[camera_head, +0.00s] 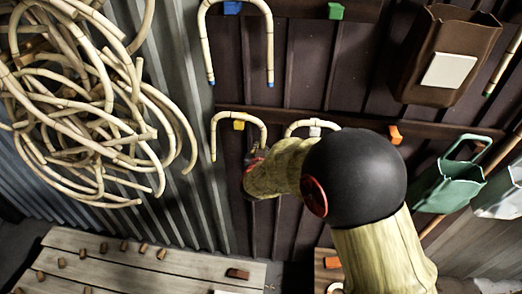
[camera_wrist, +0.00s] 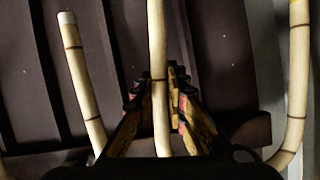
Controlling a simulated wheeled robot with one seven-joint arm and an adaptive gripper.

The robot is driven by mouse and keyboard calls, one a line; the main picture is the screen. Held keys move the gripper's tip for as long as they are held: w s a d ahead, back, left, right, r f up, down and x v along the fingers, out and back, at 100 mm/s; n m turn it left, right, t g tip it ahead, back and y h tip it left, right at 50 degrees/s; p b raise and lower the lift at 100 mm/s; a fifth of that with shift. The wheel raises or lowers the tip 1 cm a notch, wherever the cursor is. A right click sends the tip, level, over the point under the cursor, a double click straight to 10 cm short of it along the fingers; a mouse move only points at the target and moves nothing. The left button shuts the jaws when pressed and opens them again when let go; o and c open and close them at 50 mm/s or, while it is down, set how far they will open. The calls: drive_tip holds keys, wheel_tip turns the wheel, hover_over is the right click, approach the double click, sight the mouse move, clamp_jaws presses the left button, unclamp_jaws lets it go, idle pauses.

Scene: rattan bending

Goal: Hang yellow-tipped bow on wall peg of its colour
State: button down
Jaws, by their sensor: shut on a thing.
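The yellow-tipped bow (camera_head: 258,127) is an upside-down U of pale rattan. In the head view its arch passes just above the yellow peg (camera_head: 239,125), with one leg on each side; whether it touches the peg I cannot tell. My gripper (camera_head: 252,163) is shut on the bow's right leg. In the wrist view my gripper (camera_wrist: 159,88) closes around the middle rattan leg (camera_wrist: 157,40). The bow's other leg (camera_wrist: 298,80) stands at the right there, with a yellow tip at the top edge. My arm partly hides the gripper in the head view.
A white-tipped bow (camera_wrist: 84,80) hangs close by, over the white peg (camera_head: 315,128). A blue-tipped bow (camera_head: 204,45) hangs above on the blue peg (camera_head: 232,7). Green (camera_head: 335,11) and orange (camera_head: 395,135) pegs are bare. A rattan bundle (camera_head: 75,90) hangs left; a workbench (camera_head: 200,265) stands below.

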drive_tip(key=shift+f, duration=0.1)
drive_tip(key=c, duration=1.7)
unclamp_jaws()
drive_tip(key=v, duration=1.2)
drive_tip(key=shift+s, duration=0.1)
drive_tip(key=s+p, duration=0.1)
drive_tip(key=s, duration=0.2)
drive_tip(key=s+a+p, duration=0.1)
drive_tip(key=s, duration=0.1)
drive_tip(key=s+p, duration=0.1)
drive_tip(key=s, duration=0.2)
drive_tip(key=shift+s+a, duration=0.35)
drive_tip(key=shift+a, duration=0.05)
